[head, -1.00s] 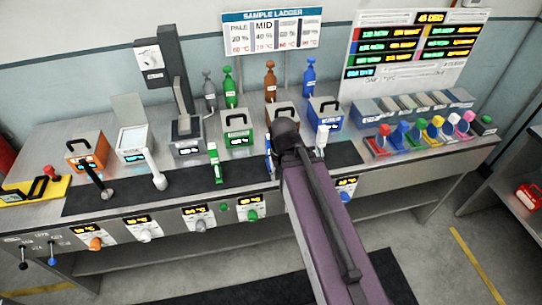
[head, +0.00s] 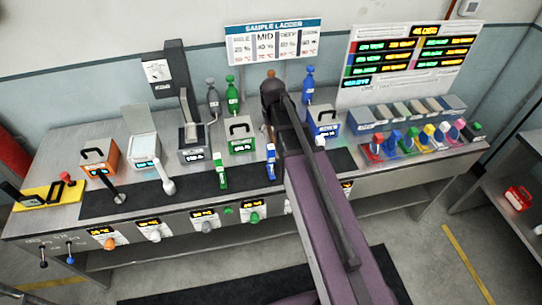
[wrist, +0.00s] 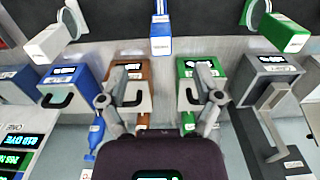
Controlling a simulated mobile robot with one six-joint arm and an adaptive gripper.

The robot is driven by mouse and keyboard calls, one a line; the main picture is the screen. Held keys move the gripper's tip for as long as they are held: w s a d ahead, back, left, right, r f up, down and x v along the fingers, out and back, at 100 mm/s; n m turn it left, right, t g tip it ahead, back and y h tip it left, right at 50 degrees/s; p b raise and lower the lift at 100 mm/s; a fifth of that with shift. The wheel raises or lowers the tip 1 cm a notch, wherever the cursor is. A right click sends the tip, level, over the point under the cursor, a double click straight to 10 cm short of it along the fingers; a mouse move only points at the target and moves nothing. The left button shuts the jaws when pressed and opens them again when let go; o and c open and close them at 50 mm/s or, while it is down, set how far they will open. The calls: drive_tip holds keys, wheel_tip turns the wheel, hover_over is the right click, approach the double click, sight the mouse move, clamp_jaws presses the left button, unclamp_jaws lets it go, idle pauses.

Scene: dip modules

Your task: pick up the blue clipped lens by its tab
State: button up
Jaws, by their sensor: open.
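The blue clipped lens (head: 270,161) appears to be the narrow blue piece with a white label on the dark mat, between a green one and a white one. In the wrist view its blue tab (wrist: 161,45) shows near the top middle, and its upper part runs out of the frame. I cannot see its lens disc clearly. My gripper (wrist: 161,76) is open and empty, its two fingers wide apart. In the wrist picture the tab lies above and between the fingertips, apart from them. In the head view my arm hides the gripper.
A green clipped piece (head: 220,170) and a white one (head: 320,143) flank the blue one. Brown (wrist: 130,80), green (wrist: 195,75) and blue (wrist: 70,80) boxes with handles stand close around the fingers. Bottles and a row of coloured paddles (head: 428,138) stand farther off.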

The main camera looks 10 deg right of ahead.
sight(271, 147)
drive_tip(key=w+r+p, duration=0.1)
drive_tip(key=w+r, duration=0.1)
drive_tip(key=shift+w+r, duration=0.1)
drive_tip(key=shift+w, duration=0.25)
wheel_tip(271, 147, down, 9)
drive_tip(key=b, duration=0.8)
drive_tip(key=shift+r, duration=0.15)
drive_tip(key=shift+b, duration=0.3)
drive_tip(key=shift+s+f+b, duration=0.2)
drive_tip(key=shift+f+b, duration=2.35)
drive_tip(key=shift+f, duration=0.05)
drive_tip(key=shift+c, duration=0.2)
clamp_jaws()
